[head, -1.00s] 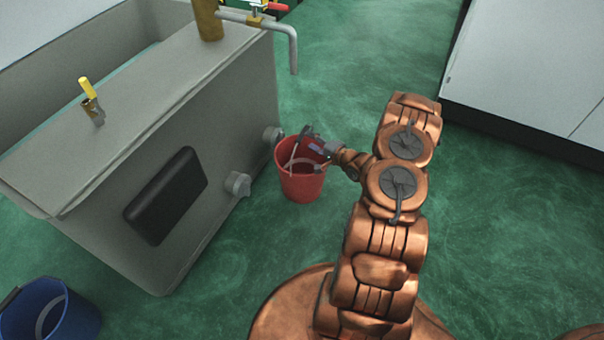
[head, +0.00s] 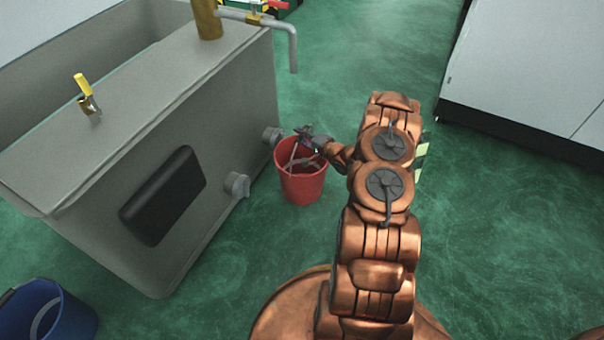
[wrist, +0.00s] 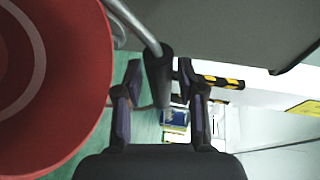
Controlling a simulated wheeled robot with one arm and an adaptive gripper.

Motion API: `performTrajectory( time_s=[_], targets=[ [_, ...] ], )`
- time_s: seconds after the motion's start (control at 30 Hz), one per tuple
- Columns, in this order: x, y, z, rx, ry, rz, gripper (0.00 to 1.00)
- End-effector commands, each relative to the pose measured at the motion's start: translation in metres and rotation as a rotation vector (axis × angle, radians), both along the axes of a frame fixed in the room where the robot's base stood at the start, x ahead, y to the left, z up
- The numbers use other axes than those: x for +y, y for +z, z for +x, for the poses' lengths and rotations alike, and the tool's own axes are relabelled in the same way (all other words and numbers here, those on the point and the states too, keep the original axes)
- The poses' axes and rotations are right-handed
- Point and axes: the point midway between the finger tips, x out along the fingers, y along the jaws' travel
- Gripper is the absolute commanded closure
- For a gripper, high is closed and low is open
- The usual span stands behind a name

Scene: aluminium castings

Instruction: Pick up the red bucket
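The red bucket (head: 302,188) stands upright on the green floor beside the grey tank in the head view. Its rim and inside fill the left of the wrist view (wrist: 70,110). My gripper (head: 304,137) is at the bucket's upper rim, reaching in from the right. In the wrist view, my gripper (wrist: 160,72) has its two fingers apart. The dark grip of the bucket's handle (wrist: 158,78) appears between the fingertips, with a small gap at the right finger. Contact at the left finger cannot be told.
The grey tank (head: 95,165) stands close left of the bucket, with knobs (head: 237,184) and a bent pipe (head: 293,50) sticking out. A blue bucket (head: 45,315) is at the lower left. A white cabinet (head: 530,75) is at the upper right. Open floor lies behind the bucket.

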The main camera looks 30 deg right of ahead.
Motion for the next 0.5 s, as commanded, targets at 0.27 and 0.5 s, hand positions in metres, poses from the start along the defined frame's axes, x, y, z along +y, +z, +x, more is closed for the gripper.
performTrajectory(
  time_s=[0.27, 0.5],
  targets=[
    [0.0000, -0.0001, -0.0001, 0.000, 0.000, 0.000, 0.93],
    [-0.0001, -0.0001, -0.0002, 0.000, 0.000, 0.000, 1.00]
  ],
)
